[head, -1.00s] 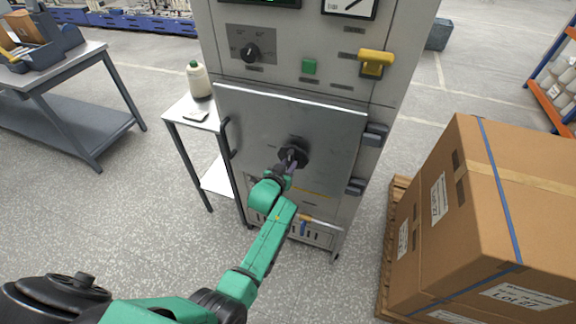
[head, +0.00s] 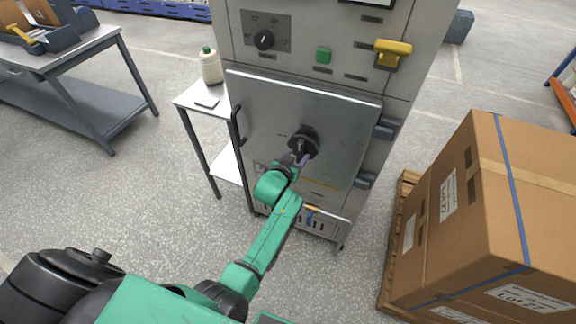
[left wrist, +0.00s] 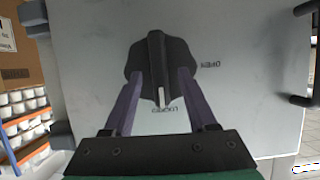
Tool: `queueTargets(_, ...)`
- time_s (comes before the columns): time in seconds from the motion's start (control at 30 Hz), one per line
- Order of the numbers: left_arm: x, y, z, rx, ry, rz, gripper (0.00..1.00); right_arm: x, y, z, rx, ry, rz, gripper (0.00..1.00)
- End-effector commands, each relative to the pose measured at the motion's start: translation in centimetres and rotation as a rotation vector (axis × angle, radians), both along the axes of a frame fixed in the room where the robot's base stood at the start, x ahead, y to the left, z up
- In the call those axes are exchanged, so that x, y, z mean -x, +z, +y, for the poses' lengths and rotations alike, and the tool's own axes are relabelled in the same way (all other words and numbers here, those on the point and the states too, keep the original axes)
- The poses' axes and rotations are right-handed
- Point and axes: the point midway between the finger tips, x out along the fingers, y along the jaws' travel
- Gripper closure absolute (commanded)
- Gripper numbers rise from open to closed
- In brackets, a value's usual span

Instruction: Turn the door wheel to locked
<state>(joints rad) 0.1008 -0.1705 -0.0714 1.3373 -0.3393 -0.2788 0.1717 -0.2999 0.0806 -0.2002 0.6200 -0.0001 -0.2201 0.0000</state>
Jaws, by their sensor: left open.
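The black door wheel (head: 303,142) sits mid-door on the grey cabinet door (head: 262,112), which looks closed. In the left wrist view the wheel (left wrist: 156,60) shows upside down, with its raised grip bar in line with the view's vertical. The white pointer mark (left wrist: 162,97) is on the side of the LOCKED label (left wrist: 165,110); the OPEN label (left wrist: 210,65) lies off to one side. My left gripper (head: 297,158) is open in front of the wheel. In the wrist view its two purple fingers flank the bar with gaps. My right gripper is out of view.
A black door handle (head: 238,135) runs along the door's left edge. A side table (head: 190,97) with a bottle (head: 211,66) stands left of the cabinet. Large cartons (head: 470,210) on a pallet stand at right. Open floor lies at left.

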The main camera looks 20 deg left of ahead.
Motion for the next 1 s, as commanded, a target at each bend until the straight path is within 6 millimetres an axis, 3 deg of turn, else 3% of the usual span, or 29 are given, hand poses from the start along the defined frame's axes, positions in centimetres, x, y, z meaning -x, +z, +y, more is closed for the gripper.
queueTargets(0.3,7.5,2.9,0.4,0.0,-0.002,0.004,0.43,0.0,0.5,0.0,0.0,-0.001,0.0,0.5)
queueTargets(0.5,11.3,4.5,0.6,-0.001,-0.001,0.003,0.43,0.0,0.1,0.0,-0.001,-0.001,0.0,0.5)
queueTargets(1.0,11.9,5.0,0.6,-0.001,-0.001,0.001,0.43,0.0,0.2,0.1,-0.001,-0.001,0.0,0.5)
